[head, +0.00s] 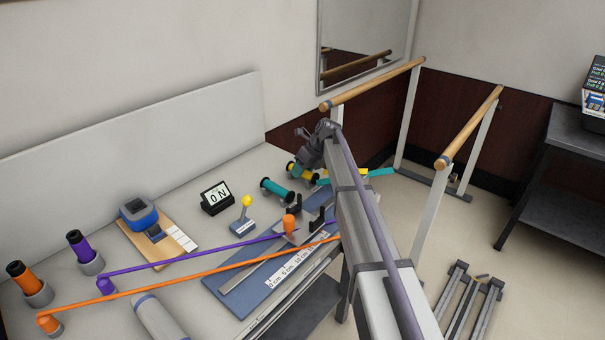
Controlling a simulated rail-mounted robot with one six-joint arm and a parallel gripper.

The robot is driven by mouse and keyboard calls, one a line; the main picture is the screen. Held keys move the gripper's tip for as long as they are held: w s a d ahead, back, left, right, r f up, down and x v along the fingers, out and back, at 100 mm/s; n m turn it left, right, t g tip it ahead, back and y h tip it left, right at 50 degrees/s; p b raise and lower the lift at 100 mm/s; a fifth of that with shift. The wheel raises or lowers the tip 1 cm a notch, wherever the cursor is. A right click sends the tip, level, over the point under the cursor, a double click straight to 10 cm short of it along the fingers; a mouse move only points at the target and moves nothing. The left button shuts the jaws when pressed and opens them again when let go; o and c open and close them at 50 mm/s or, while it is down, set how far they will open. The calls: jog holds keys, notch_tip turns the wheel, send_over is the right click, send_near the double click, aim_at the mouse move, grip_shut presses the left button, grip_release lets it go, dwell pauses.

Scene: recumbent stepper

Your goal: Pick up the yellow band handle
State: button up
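A short yellow cylinder with black ends (303,173), which looks like the yellow band handle, lies near the far right end of the table. My arm comes in from the lower right. Its dark wrist and gripper (301,133) are above and slightly beyond the yellow handle in the picture, apart from it. The fingers are small and dark, partly hidden by the wrist, so their opening is unclear. A similar teal handle with black ends (278,190) lies just left of the yellow one.
Wooden parallel bars (372,84) stand behind my arm.

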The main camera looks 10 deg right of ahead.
jog(key=c, duration=0.7)
jog(key=shift+o, duration=0.2)
notch_tip(320, 180, up, 11)
jog(key=p, duration=1)
jog(key=shift+f+p, duration=0.1)
jog(key=shift+p, duration=0.3)
